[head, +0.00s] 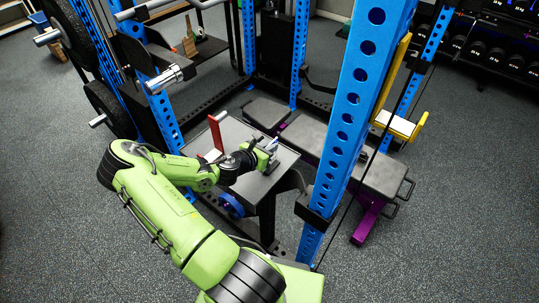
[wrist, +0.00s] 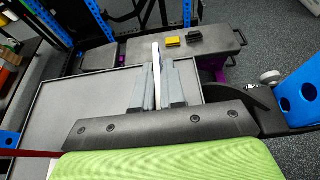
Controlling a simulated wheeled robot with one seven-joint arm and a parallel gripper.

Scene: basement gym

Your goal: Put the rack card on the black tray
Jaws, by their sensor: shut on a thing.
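The rack card (wrist: 156,62) shows edge-on as a thin white strip standing upright between my fingers in the wrist view. My gripper (wrist: 157,85) is shut on it, with a grey finger on each side. In the head view my gripper (head: 270,150) is over the right part of a dark grey, flat, rimmed surface (wrist: 60,110), which looks like the black tray. The same surface shows in the head view (head: 236,133), partly behind my arm. I cannot tell whether the card's lower edge touches it; my gripper hides that area.
A red upright piece (head: 215,132) stands at the left of the surface. A blue rack post (head: 345,120) rises close on the right.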

